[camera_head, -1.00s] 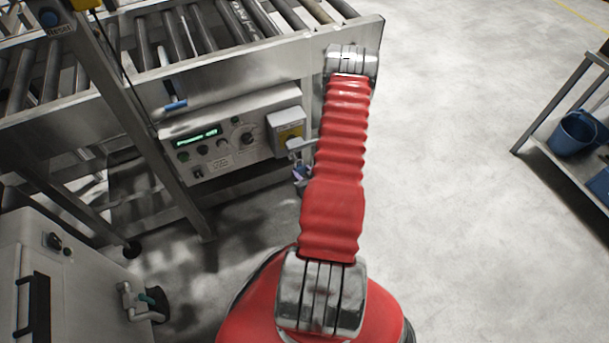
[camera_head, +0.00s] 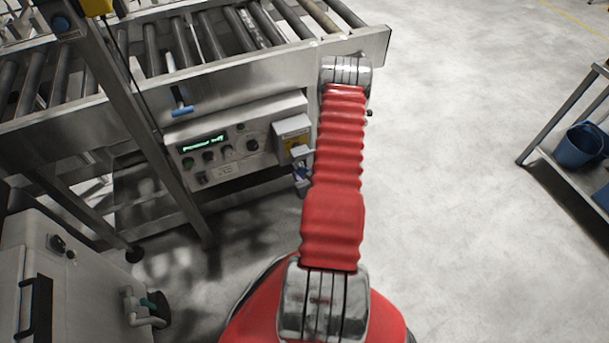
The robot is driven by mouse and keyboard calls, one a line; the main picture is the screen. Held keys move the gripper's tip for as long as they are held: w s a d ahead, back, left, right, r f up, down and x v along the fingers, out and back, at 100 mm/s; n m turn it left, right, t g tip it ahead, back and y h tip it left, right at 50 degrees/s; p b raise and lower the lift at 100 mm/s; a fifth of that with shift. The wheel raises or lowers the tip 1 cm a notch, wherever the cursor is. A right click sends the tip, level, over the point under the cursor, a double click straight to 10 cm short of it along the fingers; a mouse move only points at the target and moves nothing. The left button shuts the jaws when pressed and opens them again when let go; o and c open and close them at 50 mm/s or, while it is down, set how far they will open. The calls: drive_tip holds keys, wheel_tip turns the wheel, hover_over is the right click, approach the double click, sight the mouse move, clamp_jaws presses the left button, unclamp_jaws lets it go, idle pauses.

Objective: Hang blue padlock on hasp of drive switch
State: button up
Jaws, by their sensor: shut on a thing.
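The drive switch (camera_head: 293,128) is a grey box with a yellow plate at the right end of the control panel. My red arm rises in front of it and hides its right side. Part of my gripper (camera_head: 302,156) shows as a small grey shape at the left edge of the arm, just below the switch. A small blue thing, seemingly the blue padlock (camera_head: 302,173), shows at it, and my gripper is shut on it. The fingertips and shackle are too small to make out. The hasp cannot be told apart. I cannot tell whether the padlock touches the switch.
The control panel (camera_head: 225,150) with a lit green display sits under the roller conveyor (camera_head: 235,75). A slanted steel post (camera_head: 135,115) stands left of it. A grey cabinet (camera_head: 90,270) is at lower left. A shelf with a blue bucket (camera_head: 578,147) is at right. The floor between is clear.

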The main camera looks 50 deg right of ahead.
drive_tip(key=shift+w+d+f, duration=0.1)
drive_tip(key=shift+w+f, duration=0.1)
drive_tip(key=shift+f, duration=0.05)
idle(0.6)
drive_tip(key=o, duration=1.2)
drive_tip(key=v, duration=1.3)
drive_tip(key=shift+s+r, duration=0.15)
drive_tip(key=shift+s, duration=0.2)
